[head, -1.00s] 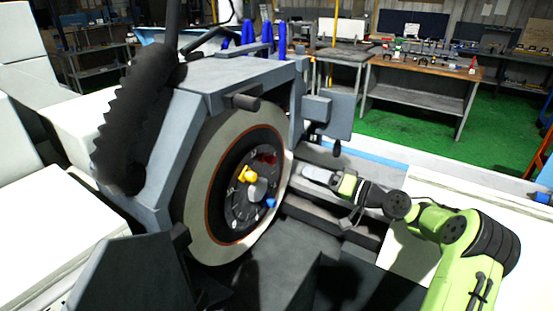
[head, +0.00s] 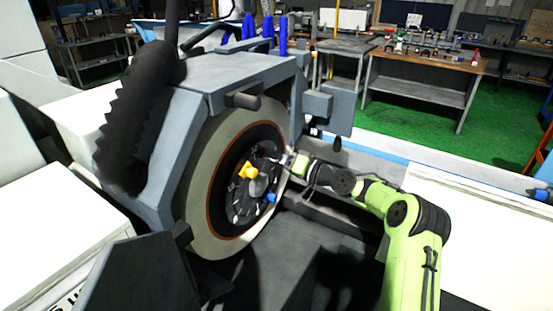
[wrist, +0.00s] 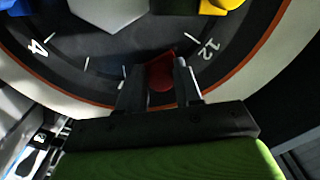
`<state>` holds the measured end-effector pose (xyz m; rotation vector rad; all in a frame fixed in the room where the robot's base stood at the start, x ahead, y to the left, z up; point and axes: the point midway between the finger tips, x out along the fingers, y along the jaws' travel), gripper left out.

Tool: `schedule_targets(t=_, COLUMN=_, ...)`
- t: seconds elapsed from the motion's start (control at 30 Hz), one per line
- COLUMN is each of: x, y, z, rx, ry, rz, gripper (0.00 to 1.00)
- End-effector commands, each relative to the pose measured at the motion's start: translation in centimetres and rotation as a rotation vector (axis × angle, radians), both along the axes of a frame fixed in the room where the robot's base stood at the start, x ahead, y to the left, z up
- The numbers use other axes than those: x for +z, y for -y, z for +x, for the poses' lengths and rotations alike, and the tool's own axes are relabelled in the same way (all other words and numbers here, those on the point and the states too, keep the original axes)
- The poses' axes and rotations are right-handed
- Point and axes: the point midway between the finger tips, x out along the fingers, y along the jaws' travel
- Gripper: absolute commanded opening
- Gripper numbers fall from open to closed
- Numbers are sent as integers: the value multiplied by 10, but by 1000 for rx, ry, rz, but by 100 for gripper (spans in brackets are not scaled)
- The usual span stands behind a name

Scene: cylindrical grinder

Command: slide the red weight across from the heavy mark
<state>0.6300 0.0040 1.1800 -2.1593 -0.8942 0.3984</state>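The red weight (wrist: 161,76) sits on the dark flange ring of the grinding wheel, left of the number 12 in the wrist view. My gripper (wrist: 156,72) is at the ring, its two fingers apart with one on each side of the red weight. Whether either finger touches it is hard to tell. In the head view my gripper (head: 284,160) is at the right side of the flange and the red weight cannot be made out clearly. A yellow weight (head: 248,171) and a blue weight (head: 269,197) sit on the same ring. I cannot make out a heavy mark.
The pale grinding wheel (head: 205,165) surrounds the flange, under a grey guard (head: 225,75). A grey hub nut (wrist: 108,10) is at the wrist view's top. A black ribbed hose (head: 140,115) stands left. Workbenches (head: 425,75) are far behind.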

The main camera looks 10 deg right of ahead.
Motion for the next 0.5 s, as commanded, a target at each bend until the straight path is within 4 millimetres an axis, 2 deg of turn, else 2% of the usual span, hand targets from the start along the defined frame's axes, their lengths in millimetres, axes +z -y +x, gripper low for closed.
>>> schedule_targets(t=0.03, x=0, y=0, z=0, rx=0, ry=0, rz=0, gripper=26)
schedule_targets(t=0.2, x=0, y=0, z=0, rx=0, ry=0, rz=0, gripper=0)
schedule_targets(t=0.5, x=0, y=1, z=0, rx=-1, ry=-3, rz=2, gripper=0)
